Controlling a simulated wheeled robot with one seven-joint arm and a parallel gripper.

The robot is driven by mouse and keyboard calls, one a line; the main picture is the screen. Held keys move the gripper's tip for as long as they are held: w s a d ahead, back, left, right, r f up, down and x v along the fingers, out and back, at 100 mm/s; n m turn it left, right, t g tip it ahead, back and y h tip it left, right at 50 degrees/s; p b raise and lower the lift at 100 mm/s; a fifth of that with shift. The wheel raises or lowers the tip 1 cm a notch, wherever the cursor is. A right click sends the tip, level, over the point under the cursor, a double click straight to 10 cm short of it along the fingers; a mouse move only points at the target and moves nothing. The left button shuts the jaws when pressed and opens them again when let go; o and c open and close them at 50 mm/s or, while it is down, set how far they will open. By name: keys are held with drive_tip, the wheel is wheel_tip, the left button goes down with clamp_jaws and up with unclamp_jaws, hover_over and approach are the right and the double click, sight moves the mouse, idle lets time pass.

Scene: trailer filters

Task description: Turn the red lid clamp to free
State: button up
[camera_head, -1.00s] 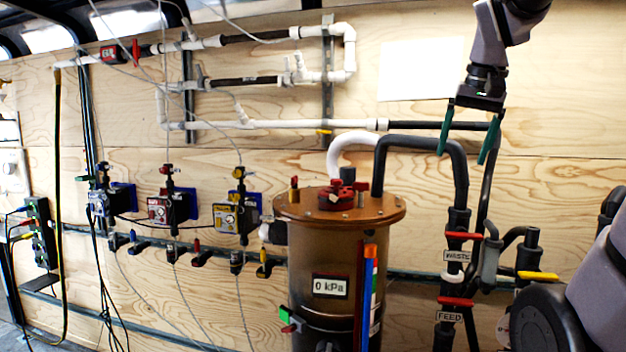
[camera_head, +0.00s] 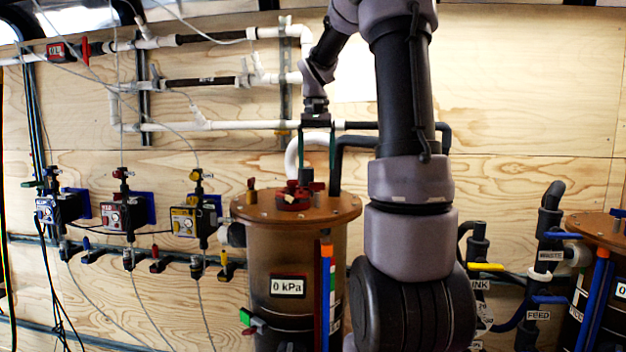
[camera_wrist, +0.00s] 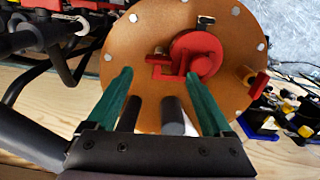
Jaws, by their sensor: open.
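The red lid clamp (camera_head: 292,197) sits on the brown round lid (camera_head: 248,210) of the filter vessel. In the wrist view the clamp (camera_wrist: 196,54) shows as a red round piece with a bar and bracket on its left side. My gripper (camera_head: 318,165) is open and points down above the lid, just right of the clamp in the head view. In the wrist view its green fingers (camera_wrist: 170,75) are spread and empty, with the clamp ahead and slightly right. The fingers appear apart from the clamp. The clamp's far side is partly hidden in the head view.
Smaller fittings stand near the lid's rim, including a brass one (camera_head: 252,188) and a red one (camera_wrist: 258,82). Grey and white pipes (camera_head: 350,150) rise behind the lid. A second vessel (camera_head: 598,228) stands at the right. Pumps (camera_head: 125,212) hang on the left wall.

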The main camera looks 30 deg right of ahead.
wheel_tip(320, 180, down, 5)
drive_tip(key=shift+s+d+f, duration=0.1)
drive_tip(key=shift+f, duration=0.1)
clamp_jaws()
